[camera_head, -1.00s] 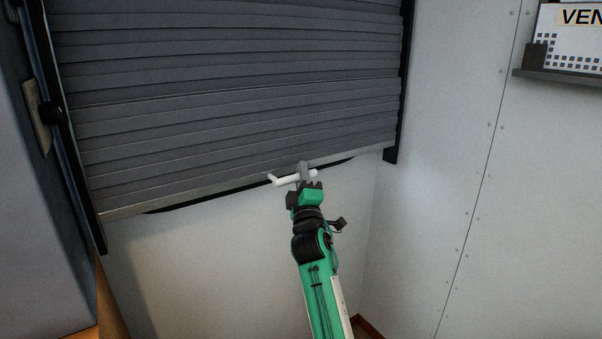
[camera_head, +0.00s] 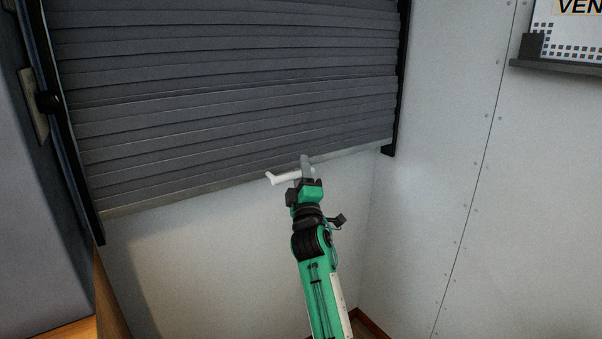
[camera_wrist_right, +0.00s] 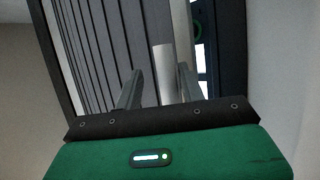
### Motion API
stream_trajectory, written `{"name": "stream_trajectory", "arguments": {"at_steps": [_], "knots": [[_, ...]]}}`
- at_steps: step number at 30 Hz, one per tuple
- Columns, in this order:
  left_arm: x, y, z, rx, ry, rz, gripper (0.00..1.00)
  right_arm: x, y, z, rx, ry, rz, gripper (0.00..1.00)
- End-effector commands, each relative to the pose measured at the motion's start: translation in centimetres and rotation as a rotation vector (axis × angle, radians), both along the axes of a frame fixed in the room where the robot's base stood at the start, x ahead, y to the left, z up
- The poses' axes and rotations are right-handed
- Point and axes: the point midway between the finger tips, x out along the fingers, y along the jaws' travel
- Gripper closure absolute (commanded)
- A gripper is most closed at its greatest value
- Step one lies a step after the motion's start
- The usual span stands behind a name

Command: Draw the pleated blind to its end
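The dark grey pleated blind (camera_head: 230,95) hangs across the upper left of the head view, with a pale bottom rail (camera_head: 150,206). A white bar handle (camera_head: 284,178) sits at this rail, right of its middle. My right gripper (camera_head: 305,168) is at the handle. In the right wrist view the handle (camera_wrist_right: 164,72) lies between the two fingers of my right gripper (camera_wrist_right: 160,82). The fingers are spread, with a gap between the handle and the left finger. Contact with the right finger is unclear. My left gripper is not in view.
Dark side rails (camera_head: 390,120) flank the blind and reach slightly below its bottom rail. A pale wall lies below the blind and to the right. A small shelf (camera_head: 556,66) juts out at upper right. A blue-grey panel (camera_head: 35,220) stands at left.

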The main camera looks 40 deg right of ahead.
Motion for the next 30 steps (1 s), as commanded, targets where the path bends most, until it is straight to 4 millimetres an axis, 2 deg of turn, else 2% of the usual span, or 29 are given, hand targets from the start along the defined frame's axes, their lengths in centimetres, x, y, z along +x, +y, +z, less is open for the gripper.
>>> {"name": "stream_trajectory", "arguments": {"at_steps": [8,24,30], "knots": [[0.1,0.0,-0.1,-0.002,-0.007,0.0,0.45,-0.5,0.5,-0.6,0.002,0.002,0.001,0.6],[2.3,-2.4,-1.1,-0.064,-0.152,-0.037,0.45,-8.4,5.3,-6.2,0.002,0.003,-0.002,0.6],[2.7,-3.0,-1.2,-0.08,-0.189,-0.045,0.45,-9.8,6.2,-7.1,0.002,0.001,-0.001,0.6]]}}
